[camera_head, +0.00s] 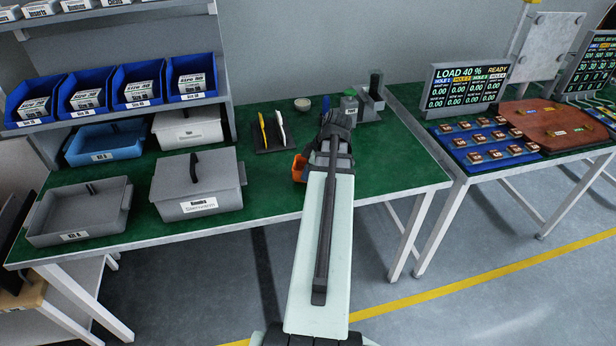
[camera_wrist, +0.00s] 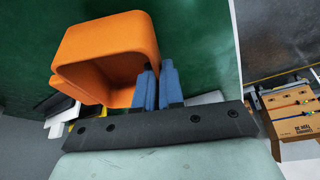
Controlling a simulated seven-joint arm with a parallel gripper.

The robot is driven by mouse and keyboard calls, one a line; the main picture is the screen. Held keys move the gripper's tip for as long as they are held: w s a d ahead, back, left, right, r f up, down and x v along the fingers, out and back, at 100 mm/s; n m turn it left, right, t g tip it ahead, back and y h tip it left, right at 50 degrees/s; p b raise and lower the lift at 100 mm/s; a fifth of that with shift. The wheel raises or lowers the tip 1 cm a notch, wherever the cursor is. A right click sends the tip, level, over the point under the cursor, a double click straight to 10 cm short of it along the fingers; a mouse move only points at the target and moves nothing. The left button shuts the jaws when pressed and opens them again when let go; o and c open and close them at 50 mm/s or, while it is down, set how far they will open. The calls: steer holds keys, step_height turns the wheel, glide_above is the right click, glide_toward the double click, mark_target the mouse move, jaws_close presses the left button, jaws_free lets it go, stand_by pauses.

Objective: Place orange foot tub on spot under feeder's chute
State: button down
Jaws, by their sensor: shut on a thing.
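The orange foot tub (camera_wrist: 108,42) is an open, round-cornered box, large in the wrist view, with its opening toward the camera. My gripper (camera_wrist: 158,72) is shut on the wall at its right side, between blue fingers. In the head view a small part of the orange tub (camera_head: 298,168) shows left of my wrist, above the green bench; the rest is hidden by my arm. I cannot tell its exact height. A small grey device (camera_head: 349,108) with a green top, possibly the feeder, stands beyond my wrist. Its chute and the spot under it cannot be made out.
A black holder (camera_head: 274,147) with yellow and white upright tools stands left of my gripper. A small bowl (camera_head: 302,104) and a grey stand (camera_head: 371,102) are behind. A lidded grey box (camera_head: 198,190) stands left. The bench right of my arm is clear.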

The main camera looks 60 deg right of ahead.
steer(key=shift+f, duration=0.9)
steer(key=c, duration=1.3)
jaws_free()
steer(key=shift+f, duration=0.15)
steer(key=shift+o, duration=0.2)
steer(key=v, duration=1.2)
steer(key=o, duration=0.5)
steer(key=shift+c, duration=0.2)
